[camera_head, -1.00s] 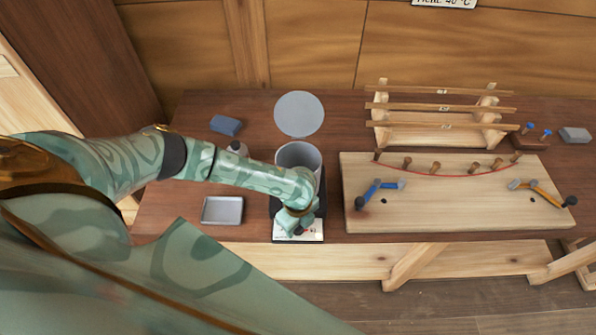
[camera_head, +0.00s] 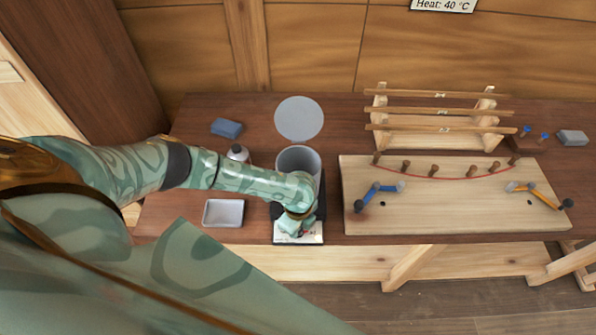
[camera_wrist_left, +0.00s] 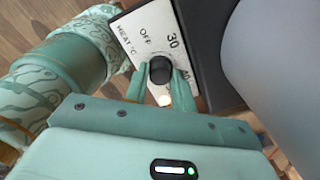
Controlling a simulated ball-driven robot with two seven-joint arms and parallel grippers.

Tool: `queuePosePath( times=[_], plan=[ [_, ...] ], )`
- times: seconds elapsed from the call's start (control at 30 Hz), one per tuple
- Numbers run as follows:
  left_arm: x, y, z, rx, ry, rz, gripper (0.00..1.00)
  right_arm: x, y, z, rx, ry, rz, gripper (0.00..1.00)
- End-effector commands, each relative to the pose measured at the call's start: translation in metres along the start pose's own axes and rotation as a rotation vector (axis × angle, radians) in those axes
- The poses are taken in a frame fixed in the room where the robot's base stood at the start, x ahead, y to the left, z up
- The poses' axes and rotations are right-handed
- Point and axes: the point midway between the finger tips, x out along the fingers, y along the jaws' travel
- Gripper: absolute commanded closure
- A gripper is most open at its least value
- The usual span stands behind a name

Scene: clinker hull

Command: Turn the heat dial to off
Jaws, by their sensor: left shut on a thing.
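The heat dial (camera_wrist_left: 160,69) is a black knob on a white panel (camera_wrist_left: 143,32) marked "HEAT °C", "OFF", "30" and a partly hidden "40". My left gripper (camera_wrist_left: 160,78) is shut on the dial, one finger on each side of it. In the head view my left gripper (camera_head: 292,225) is over the white front panel (camera_head: 312,238) of the heater and hides the dial. A small light glows on the panel below the dial in the wrist view. I cannot make out the dial's pointer. My right gripper is not in view.
A grey pot (camera_head: 299,160) stands on the heater right behind the gripper, with a round lid (camera_head: 299,119) beyond it. A white bottle (camera_head: 238,152) and a metal tray (camera_head: 223,212) are to the left. A wooden board (camera_head: 450,215) with pegs and clamps lies right. A wall sign (camera_head: 443,5) reads "Heat: 40 °C".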

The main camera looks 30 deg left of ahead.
Motion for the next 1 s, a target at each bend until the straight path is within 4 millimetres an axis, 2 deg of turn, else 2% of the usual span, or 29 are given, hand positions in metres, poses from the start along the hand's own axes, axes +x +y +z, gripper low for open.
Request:
queuePosePath(
  times=[0.03, 0.4, 1.0],
  plan=[
    [-0.004, 0.001, -0.001, -0.036, 0.001, 0.003, 0.97, -0.008, 0.0, -0.001, 0.0, 0.001, 0.0, 0.45],
    [-0.004, 0.001, -0.001, -0.379, 0.0, 0.004, 0.97, -0.041, 0.002, -0.006, 0.0, 0.003, 0.001, 0.45],
    [-0.002, 0.002, -0.001, -0.95, -0.001, 0.004, 0.97, -0.078, 0.004, -0.011, 0.001, 0.004, 0.002, 0.45]
  ],
)
